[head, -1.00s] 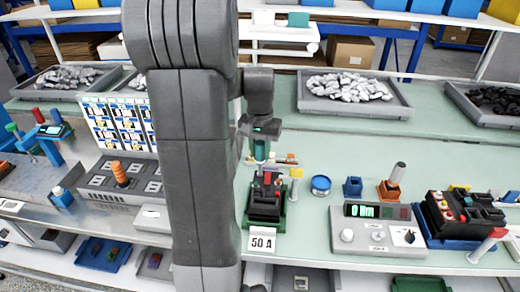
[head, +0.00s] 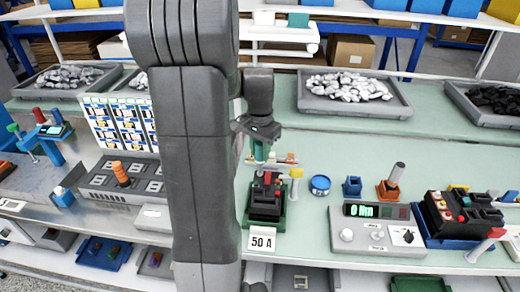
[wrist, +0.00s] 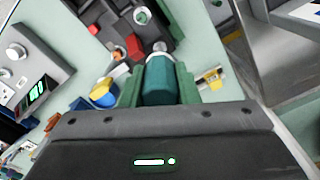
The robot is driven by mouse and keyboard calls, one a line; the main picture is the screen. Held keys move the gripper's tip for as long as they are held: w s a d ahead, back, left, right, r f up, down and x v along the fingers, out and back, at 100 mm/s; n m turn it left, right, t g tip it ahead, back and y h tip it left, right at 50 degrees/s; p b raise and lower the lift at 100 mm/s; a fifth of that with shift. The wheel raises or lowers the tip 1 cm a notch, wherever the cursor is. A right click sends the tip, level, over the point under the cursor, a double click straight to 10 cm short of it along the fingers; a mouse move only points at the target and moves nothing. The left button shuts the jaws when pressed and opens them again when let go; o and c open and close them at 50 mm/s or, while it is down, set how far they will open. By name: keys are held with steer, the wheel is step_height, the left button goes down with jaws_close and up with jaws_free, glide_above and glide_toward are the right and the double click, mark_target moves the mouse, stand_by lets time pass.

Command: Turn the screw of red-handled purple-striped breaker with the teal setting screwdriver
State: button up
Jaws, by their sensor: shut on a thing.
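My gripper (head: 261,146) is shut on the teal screwdriver (wrist: 162,82), which points down, its handle between the two green fingers in the wrist view. Below it in the head view, a dark breaker (head: 266,207) with red parts sits in a green holder (head: 281,222) behind the "50 A" card. The screwdriver is over the back part of this breaker. In the wrist view the breaker's red handle (wrist: 134,46) is left of the screwdriver, and a round screw head (wrist: 159,47) shows near its tip. I cannot tell whether the tip touches the screw. No purple stripe can be made out.
The "50 A" card (head: 262,242) stands at the table's front edge. A blue tin (head: 320,185), a tester with a green display (head: 372,232) and another breaker block (head: 462,215) stand to the right. Grey bins of stones (head: 355,97) are behind.

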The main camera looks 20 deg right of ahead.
steer(key=shift+m, duration=1)
steer(key=shift+m+p, duration=0.3)
steer(key=shift+m, duration=0.7)
steer(key=shift+m, duration=1)
steer(key=shift+m+p, duration=0.3)
steer(key=shift+m, duration=0.7)
